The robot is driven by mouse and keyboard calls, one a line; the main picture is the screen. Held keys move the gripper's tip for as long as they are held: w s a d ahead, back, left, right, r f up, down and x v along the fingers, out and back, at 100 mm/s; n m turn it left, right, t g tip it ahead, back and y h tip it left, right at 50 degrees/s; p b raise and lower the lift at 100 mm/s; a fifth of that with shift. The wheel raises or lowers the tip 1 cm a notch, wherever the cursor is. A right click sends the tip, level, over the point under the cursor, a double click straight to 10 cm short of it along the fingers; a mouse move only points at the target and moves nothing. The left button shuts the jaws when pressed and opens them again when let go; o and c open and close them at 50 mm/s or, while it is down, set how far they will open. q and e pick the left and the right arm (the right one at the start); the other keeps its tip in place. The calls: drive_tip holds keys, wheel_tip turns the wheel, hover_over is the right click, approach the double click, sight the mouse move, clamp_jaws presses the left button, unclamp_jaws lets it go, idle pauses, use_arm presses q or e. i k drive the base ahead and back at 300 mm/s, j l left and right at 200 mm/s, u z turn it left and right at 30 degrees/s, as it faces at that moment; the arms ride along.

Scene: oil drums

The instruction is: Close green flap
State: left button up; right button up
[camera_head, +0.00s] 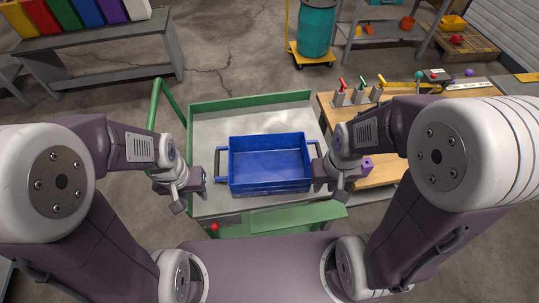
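The green flap (297,216) is a flat green panel along the near edge of a grey-topped cart (215,124). It looks tilted outward, and my body hides part of what lies below it. A red knob (214,226) sits at the cart's near left corner. A blue crate (270,164) stands empty on the cart top. My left gripper (191,191) is beside the crate's left handle, with its fingers apart and nothing between them. My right gripper (330,182) is by the crate's right end, overlapping its handle in view; whether its fingers are closed is unclear.
A green handrail (168,100) rises at the cart's left. A teal drum (317,28) on a yellow dolly stands behind. A grey bench (100,45) with coloured binders is at the back left. Floor is clear behind the cart.

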sight(312, 213)
drive_tip(key=j+z, duration=0.1)
drive_tip(key=j, duration=0.4)
drive_tip(key=k+j, duration=0.1)
drive_tip(key=j, duration=0.35)
drive_tip(key=k+j+z, duration=0.15)
drive_tip(key=j, duration=0.8)
drive_tip(key=z, duration=0.05)
